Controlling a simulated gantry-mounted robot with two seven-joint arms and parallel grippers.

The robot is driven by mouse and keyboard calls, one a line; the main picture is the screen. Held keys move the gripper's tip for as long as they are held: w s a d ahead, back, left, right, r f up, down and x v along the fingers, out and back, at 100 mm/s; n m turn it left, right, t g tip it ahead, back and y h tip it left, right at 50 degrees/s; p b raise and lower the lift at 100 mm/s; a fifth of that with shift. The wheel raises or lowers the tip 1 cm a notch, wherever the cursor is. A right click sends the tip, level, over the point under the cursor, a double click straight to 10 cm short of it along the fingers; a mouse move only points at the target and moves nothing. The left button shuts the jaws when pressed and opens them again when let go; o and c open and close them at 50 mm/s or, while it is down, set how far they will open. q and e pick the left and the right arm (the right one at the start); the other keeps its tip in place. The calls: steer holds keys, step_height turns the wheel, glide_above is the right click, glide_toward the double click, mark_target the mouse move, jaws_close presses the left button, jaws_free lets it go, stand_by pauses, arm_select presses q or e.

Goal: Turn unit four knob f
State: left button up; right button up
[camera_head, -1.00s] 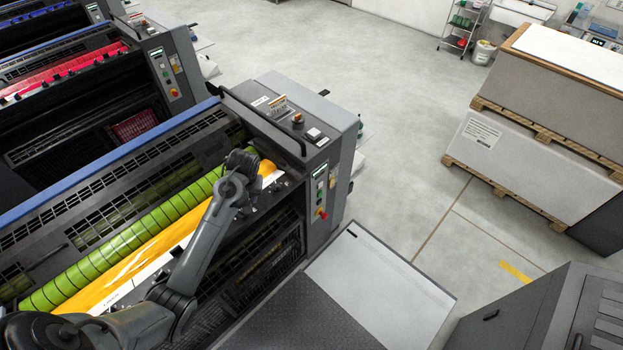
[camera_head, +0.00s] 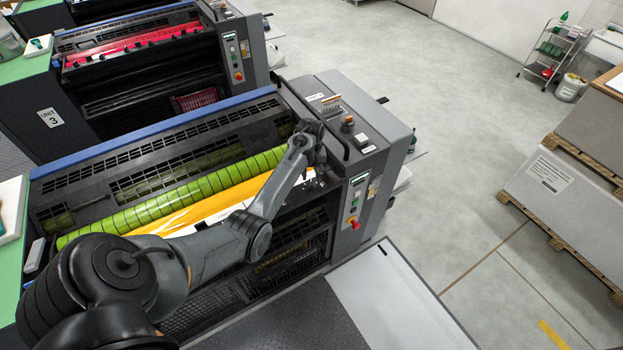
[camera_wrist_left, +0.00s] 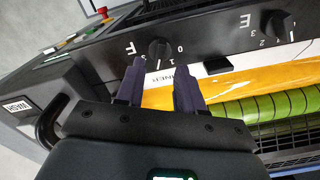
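Knob F (camera_wrist_left: 158,48) is a black knob on a dark panel with a white letter F to its left and the numerals 0 and 1 on its right. My left gripper (camera_wrist_left: 160,76) is open in the left wrist view. Its two dark fingers point at the panel, with knob F just beyond the gap between their tips; I cannot tell whether they touch it. In the head view, the left gripper (camera_head: 310,178) hangs over the right end of the yellow printing unit, with the knob hidden there. My right gripper is not in view.
Knob E (camera_wrist_left: 278,25) sits farther right on the panel. An end cabinet (camera_head: 362,165) with buttons stands right of the gripper.

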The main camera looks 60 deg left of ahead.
mark_target(311, 182)
arm_select(q)
steer(key=shift+f, duration=1.75)
jaws_close()
